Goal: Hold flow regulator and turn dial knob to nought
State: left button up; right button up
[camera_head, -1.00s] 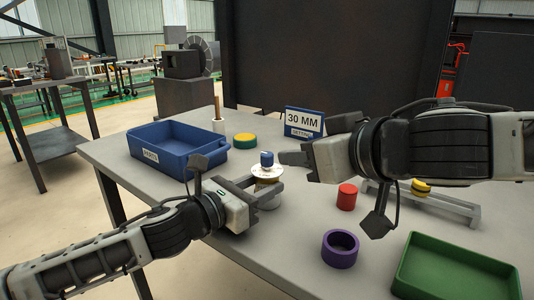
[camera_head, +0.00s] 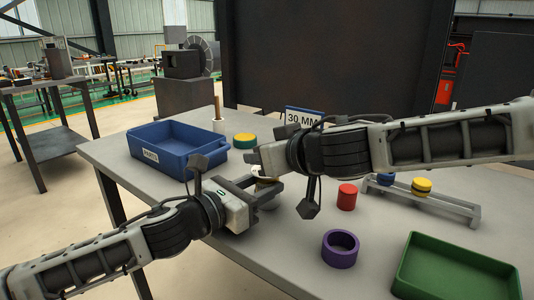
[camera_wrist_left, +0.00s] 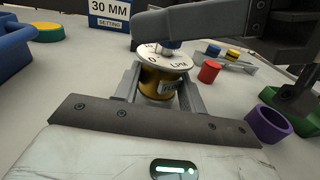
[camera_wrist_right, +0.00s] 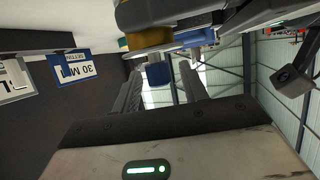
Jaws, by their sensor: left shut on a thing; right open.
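The flow regulator (camera_wrist_left: 163,84) is a brass-coloured cylinder, standing upright between the fingers of my left gripper (camera_head: 266,188), which is shut on it. Its white dial plate (camera_wrist_left: 161,61), marked LPM with a 0 at the near edge, faces up. The blue dial knob (camera_wrist_left: 168,45) is mostly hidden under my right gripper in the left wrist view. In the right wrist view the blue knob (camera_wrist_right: 158,73) shows between the open fingers of my right gripper (camera_wrist_right: 160,84); contact cannot be told. In the head view my right gripper covers the dial and knob.
A blue tray (camera_head: 133,148), a green-and-yellow disc (camera_head: 244,141) and a 30 MM setting sign (camera_head: 300,117) stand behind. A red cylinder (camera_head: 347,197), purple ring (camera_head: 341,248), green tray (camera_head: 400,282) and a rack (camera_head: 455,204) with blue and yellow pieces lie to the right.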

grip_shut()
jog(key=shift+f+n+y, duration=0.1)
jog(key=shift+n+y, duration=0.2)
jog(key=shift+n, duration=0.1)
jog(key=shift+d+n+g+y, duration=0.1)
jog(key=shift+n+g+y, duration=0.5)
jog(key=shift+g+y, duration=0.15)
pick_arm(q)
jog(key=shift+r, duration=0.1)
pick_arm(e)
jog(key=shift+a+n+g+y, duration=0.2)
jog(key=shift+n+g+y, duration=0.35)
jog(key=shift+n+g, duration=0.25)
jog(key=shift+w+n+g+y, duration=0.1)
jog(key=shift+n+g+y, duration=0.7)
jog(key=shift+n, duration=0.3)
jog(key=shift+n+g+y, duration=0.6)
jog(key=shift+n+g, duration=0.9)
jog(key=shift+g, duration=0.35)
jog(key=shift+d, duration=0.1)
